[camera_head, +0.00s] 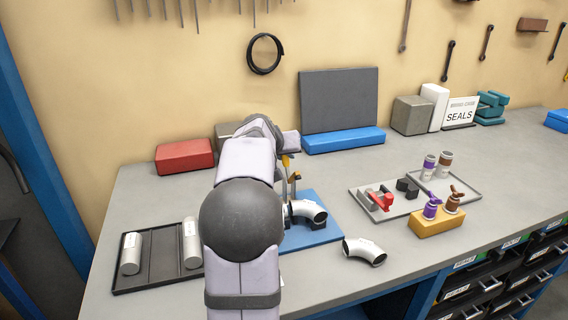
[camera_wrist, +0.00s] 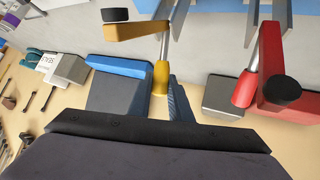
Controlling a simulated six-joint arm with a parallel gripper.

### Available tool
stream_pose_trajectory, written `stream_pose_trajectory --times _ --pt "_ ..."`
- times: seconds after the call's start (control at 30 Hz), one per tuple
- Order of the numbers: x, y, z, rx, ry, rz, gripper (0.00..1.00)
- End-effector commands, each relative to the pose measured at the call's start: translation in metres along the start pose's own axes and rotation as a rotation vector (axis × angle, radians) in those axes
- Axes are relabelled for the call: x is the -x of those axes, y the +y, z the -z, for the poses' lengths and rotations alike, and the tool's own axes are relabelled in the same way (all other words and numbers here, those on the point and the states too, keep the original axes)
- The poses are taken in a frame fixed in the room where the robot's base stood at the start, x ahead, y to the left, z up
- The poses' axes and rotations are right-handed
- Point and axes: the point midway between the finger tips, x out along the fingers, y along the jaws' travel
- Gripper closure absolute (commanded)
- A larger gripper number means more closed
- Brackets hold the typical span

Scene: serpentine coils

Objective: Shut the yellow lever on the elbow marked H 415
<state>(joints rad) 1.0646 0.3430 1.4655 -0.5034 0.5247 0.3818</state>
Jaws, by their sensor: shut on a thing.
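The yellow lever (camera_wrist: 161,76) stands in the middle of the wrist view, with a metal rod and a yellow arm ending in a black pad. My gripper (camera_wrist: 170,92) is shut on its yellow handle; one ribbed finger shows against its right side. A bit of yellow lever (camera_head: 285,161) shows beside my arm in the head view. A silver elbow (camera_head: 307,209) sits in dark supports on a blue plate (camera_head: 312,238), partly behind my arm. Its marking cannot be read. A red lever (camera_wrist: 245,88) stands to the right in the wrist view.
Another elbow (camera_head: 364,252) lies loose on the bench. A tray with a red clamp (camera_head: 381,200) and a yellow block (camera_head: 437,222) with valves stand right. A dark tray (camera_head: 161,258) with silver cylinders is left. A blue box (camera_head: 343,141) stands behind.

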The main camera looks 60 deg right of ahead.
Motion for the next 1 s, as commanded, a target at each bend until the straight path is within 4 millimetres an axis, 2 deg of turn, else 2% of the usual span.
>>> stream_pose_trajectory --times 0.03,0.57,1.0 --pt "-0.003 0.0 -0.005 -0.012 0.02 0.002 1.0" --pt "0.009 0.006 -0.009 -0.096 0.188 0.026 1.0" --pt "0.019 0.01 -0.006 -0.13 0.262 0.036 1.0"
